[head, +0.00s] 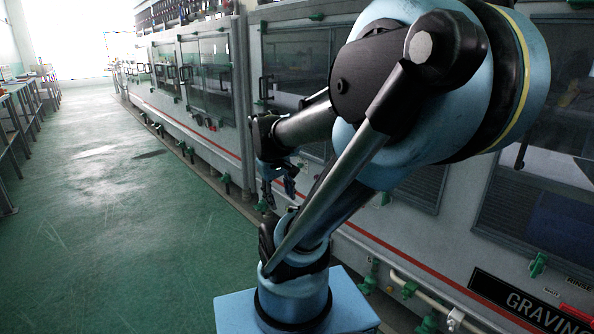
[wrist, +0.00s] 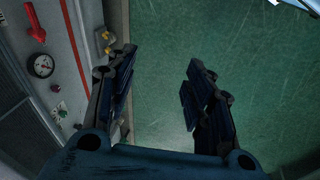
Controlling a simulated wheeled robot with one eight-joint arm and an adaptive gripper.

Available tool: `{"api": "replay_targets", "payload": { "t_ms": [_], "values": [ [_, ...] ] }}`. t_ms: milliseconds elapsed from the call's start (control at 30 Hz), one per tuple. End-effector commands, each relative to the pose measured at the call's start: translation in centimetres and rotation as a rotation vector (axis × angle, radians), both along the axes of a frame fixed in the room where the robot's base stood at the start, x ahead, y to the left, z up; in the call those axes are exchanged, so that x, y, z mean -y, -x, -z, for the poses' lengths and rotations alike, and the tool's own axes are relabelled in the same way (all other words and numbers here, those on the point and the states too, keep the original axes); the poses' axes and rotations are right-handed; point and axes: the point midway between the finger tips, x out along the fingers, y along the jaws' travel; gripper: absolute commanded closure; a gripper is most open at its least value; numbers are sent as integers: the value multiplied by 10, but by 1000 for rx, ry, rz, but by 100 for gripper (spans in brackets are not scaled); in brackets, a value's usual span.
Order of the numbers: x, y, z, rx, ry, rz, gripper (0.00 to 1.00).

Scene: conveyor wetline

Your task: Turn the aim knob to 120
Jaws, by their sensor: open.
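A round black-and-white dial (wrist: 41,66) sits on the grey machine panel at the left of the wrist view. I cannot read its marks or tell for sure that it is the aim knob. In the head view my gripper (head: 280,186) hangs beside the machine front. The dial is not clearly visible in that view.
A small green control (wrist: 61,109) and a small red control (wrist: 55,88) sit below the dial. Yellow-tipped fittings (wrist: 105,42) are near the gripper's left finger. The long grey machine (head: 420,235) lines the right side. The green floor (head: 110,220) is clear on the left.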

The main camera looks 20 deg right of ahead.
Motion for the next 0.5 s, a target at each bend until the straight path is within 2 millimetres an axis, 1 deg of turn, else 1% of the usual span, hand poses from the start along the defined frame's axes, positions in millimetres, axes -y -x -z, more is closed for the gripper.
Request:
{"api": "replay_targets", "payload": {
  "t_ms": [33, 200, 367, 500],
  "values": [
    [5, -14, -6, -3, 28, -23, 52],
    [23, -55, -21, -18, 135, -103, 52],
    [39, -97, -32, -38, 236, -179, 52],
    [53, -134, -39, -60, 324, -242, 52]
  ]
}}
